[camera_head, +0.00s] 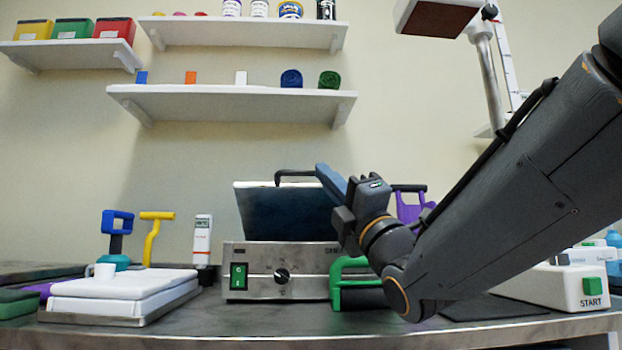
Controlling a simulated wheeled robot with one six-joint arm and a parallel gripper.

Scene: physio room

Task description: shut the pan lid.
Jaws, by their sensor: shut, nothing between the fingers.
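The pan (306,272) is a metal box with a green switch and a black knob, standing on the counter in the middle. Its dark blue lid (284,212) stands raised above the box, with a pale top edge and a black handle (293,174) at the top. My gripper (328,175) is shut and empty, its fingers pointing up and left at the lid's upper right. It overlaps the lid's right side in the picture; I cannot tell whether they touch. My gripper and arm hide the lid's right edge and part of the pan's right side.
A green-handled item (347,268) stands against the pan's front right. A white block (122,293) on a tray is at the left, with blue and yellow tools (153,238) behind. A white box (566,285) marked START is at the right. Shelves (230,102) hang above.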

